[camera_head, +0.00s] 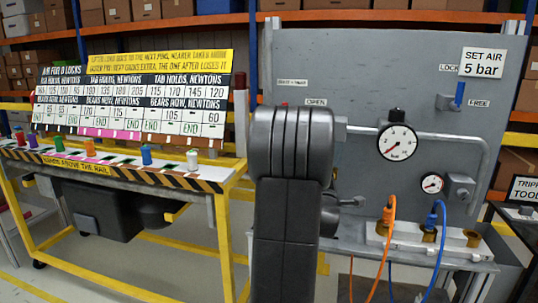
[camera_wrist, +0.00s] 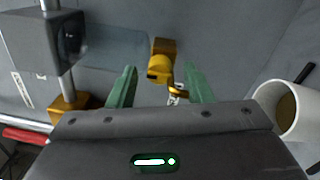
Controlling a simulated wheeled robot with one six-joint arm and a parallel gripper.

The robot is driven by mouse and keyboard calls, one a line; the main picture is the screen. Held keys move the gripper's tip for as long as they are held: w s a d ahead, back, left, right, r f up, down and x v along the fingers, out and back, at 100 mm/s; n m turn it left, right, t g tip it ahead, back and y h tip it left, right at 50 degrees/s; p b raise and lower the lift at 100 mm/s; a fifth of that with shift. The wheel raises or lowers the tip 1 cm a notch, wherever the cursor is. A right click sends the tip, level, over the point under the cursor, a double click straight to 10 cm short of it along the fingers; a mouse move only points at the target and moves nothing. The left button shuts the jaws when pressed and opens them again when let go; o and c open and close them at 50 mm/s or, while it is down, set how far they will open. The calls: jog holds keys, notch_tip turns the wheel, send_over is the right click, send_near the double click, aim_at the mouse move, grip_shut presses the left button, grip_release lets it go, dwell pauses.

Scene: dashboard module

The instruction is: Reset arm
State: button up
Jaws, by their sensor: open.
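In the wrist view, my gripper (camera_wrist: 160,82) has its two green fingers spread apart with nothing held between them. A yellow-brown fitting (camera_wrist: 161,66) on the grey surface shows just beyond the fingertips, between them in the picture. I cannot tell how far off it is. In the head view, my dark grey arm stands upright in the middle, in front of the grey panel (camera_head: 330,60), and my gripper's fingers cannot be made out there.
The panel carries a large gauge (camera_head: 397,142), a small gauge (camera_head: 432,183), a pipe and a blue lock lever (camera_head: 460,94). Orange (camera_head: 390,212) and blue (camera_head: 437,214) hoses hang below. A yellow-framed bench (camera_head: 215,185) stands left. A pale cup-like part (camera_wrist: 285,108) is right in the wrist view.

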jog(key=v, duration=1.3)
jog(key=w+d+m+p, duration=0.3)
jog(key=w+m+p, duration=0.9)
jog(key=m+p, duration=0.6)
jog(key=shift+w+d+r+g+h+p, duration=0.3)
jog(key=shift+r+h+p, duration=0.1)
jog(key=shift+p, duration=0.35)
jog(key=shift+f+m, duration=0.1)
jog(key=shift+m, duration=0.2)
dwell(0.4)
